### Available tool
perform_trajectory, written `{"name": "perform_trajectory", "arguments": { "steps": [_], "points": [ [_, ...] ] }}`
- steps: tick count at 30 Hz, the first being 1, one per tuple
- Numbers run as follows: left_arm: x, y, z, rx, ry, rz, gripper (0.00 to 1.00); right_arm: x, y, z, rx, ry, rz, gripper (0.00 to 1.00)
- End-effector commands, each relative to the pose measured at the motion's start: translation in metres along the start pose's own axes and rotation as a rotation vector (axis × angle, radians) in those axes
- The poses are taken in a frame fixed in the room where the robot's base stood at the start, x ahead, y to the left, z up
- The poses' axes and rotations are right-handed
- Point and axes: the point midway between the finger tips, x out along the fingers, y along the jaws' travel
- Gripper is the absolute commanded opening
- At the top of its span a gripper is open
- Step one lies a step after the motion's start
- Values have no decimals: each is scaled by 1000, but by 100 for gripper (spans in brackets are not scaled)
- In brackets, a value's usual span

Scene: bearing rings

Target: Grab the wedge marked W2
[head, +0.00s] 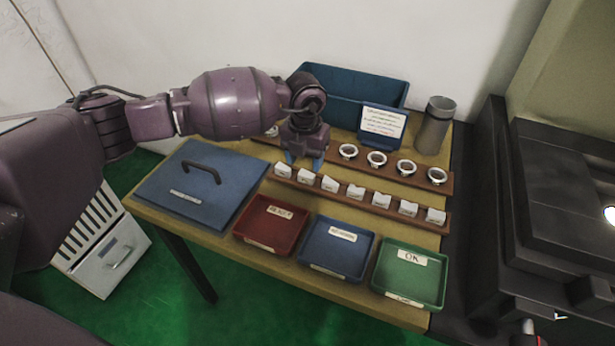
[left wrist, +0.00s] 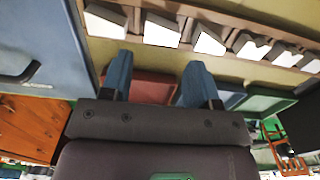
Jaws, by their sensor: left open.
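A row of several white wedges (head: 355,192) sits in a brown wooden rack (head: 322,191) on the table. Their markings are too small to read, so I cannot tell which one is W2. My left gripper (head: 304,161) is open and empty, its blue fingers pointing down just behind the left end of the wedge row. In the left wrist view the gripper (left wrist: 158,62) has its two fingers apart with nothing between them, and wedges (left wrist: 162,30) line the top of the picture. My right gripper is not in view.
A second rack behind holds several metal rings (head: 377,159). Red (head: 270,225), blue (head: 336,246) and green (head: 411,275) trays line the front. A blue lid (head: 203,204) lies left; a blue bin (head: 352,93) and grey cylinder (head: 434,126) stand behind.

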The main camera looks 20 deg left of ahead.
Motion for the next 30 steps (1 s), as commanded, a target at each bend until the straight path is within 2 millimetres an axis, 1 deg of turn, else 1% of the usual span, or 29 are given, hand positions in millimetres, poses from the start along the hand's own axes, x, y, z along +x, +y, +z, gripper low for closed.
{"name": "perform_trajectory", "arguments": {
  "steps": [5, 10, 13, 16, 22, 23, 30],
  "points": [
    [12, 0, 2, 1, 2, -1, 55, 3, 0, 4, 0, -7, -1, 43],
    [38, -1, 7, 1, 8, -2, 55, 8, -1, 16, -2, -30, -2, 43],
    [49, -1, 7, 2, 5, -1, 55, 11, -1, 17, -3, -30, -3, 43],
    [53, -1, 8, 2, 1, -2, 55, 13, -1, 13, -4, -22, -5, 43],
    [50, -1, 8, 1, -4, -2, 55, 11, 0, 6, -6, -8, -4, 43],
    [50, -1, 8, 1, -3, -2, 52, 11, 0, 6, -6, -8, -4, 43],
    [51, -1, 8, 1, -3, -1, 16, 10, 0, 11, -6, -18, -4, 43]
  ]
}}
